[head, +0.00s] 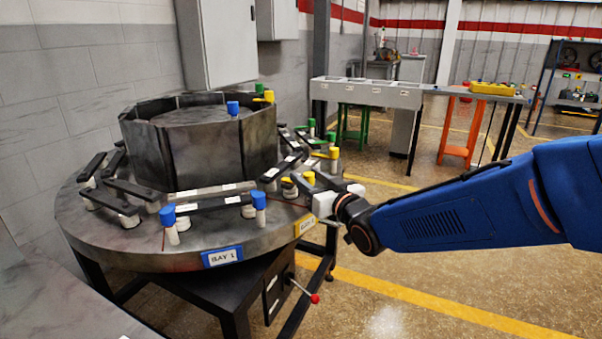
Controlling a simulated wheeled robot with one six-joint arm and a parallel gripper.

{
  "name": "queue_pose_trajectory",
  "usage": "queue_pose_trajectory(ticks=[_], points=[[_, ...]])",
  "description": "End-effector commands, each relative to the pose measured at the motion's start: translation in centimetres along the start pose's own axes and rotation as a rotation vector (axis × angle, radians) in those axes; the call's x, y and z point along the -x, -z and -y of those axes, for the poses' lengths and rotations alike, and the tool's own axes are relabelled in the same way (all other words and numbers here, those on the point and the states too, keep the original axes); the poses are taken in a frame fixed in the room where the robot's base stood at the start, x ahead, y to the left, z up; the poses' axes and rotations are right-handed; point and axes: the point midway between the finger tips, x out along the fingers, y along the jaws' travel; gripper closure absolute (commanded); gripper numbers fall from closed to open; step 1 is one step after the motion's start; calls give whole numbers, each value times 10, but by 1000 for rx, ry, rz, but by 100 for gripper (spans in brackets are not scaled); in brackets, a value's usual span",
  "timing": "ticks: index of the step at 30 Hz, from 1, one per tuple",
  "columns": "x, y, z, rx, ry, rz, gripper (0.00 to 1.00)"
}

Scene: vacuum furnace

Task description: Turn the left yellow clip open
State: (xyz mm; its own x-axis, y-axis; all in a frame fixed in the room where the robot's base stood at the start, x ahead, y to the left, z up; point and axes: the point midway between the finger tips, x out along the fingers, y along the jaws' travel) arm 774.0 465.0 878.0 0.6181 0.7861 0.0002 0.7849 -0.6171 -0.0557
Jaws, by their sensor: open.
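The round furnace table carries a yellow-labelled bay (305,226) at its front right. The left yellow clip (289,183) is a small yellow cap on a pale post at the left end of that bay, partly hidden by my gripper. Another yellow patch (309,178) shows close beside it, between the dark fingers. A further yellow clip (333,152) stands farther back to the right. My gripper (306,180) is open, its fingers reaching in from the right at the left yellow clip. I cannot tell whether they touch it.
Two blue clips (168,215) stand at the blue-labelled bay (222,257) on the left. Green clips (312,127) stand farther back. Dark bars lie around the dark central drum (200,150). A red-knobbed lever (314,298) sticks out below.

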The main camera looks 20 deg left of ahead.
Motion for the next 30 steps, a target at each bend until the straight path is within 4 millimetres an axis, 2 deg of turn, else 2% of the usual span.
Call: queue_pose_trajectory(ticks=[3,9,20,23,26,30], points=[[-17,-1,0,0,0,1,57],[-35,0,0,0,0,1,57],[-39,0,0,0,0,0,57],[-39,0,0,0,0,0,76],[-39,0,0,0,0,0,100],[-39,0,0,0,-1,0,100]])
